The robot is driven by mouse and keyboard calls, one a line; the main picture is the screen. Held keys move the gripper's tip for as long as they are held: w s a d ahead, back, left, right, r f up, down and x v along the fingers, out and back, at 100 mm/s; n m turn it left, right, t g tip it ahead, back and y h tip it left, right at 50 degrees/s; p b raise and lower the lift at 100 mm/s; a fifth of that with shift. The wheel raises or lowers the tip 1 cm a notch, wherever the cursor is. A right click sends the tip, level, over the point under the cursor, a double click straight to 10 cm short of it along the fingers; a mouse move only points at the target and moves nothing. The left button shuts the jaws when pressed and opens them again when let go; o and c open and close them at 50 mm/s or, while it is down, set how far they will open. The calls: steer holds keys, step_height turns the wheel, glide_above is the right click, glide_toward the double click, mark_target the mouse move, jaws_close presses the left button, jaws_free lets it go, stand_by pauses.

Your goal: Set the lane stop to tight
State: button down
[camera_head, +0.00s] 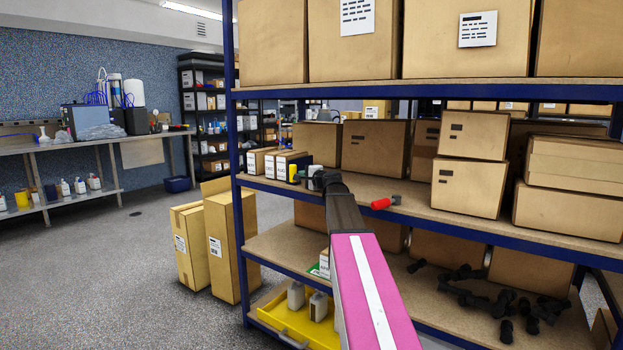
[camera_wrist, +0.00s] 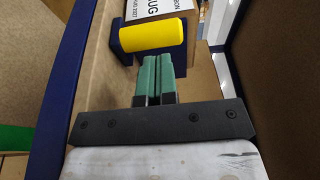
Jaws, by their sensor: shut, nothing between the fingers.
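A yellow roller-shaped piece on a dark blue mount, which may be the lane stop, shows in the wrist view (camera_wrist: 153,37) just beyond my fingertips. In the head view its yellow part (camera_head: 293,173) stands near the shelf's left front, beside small white-labelled boxes. My gripper (camera_wrist: 152,62) has green fingers closed together with nothing between them. The fingertips are very close to the yellow piece; whether they touch it I cannot tell. In the head view my dark wrist (camera_head: 326,181) reaches over the shelf and hides part of this area.
Small labelled boxes (camera_head: 262,161) stand in a row behind the yellow piece. A blue shelf upright (camera_head: 238,200) rises to the left. Large cartons (camera_head: 375,147) fill the back.

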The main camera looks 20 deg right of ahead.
mark_target(292, 172)
steer(key=x, duration=0.3)
steer(key=shift+w, duration=0.25)
steer(key=shift+a, duration=0.1)
steer(key=shift+w, duration=0.15)
steer(key=w+a, duration=0.3)
steer(key=shift+w, duration=0.25)
steer(key=shift+d, duration=0.1)
steer(key=shift+s, duration=0.2)
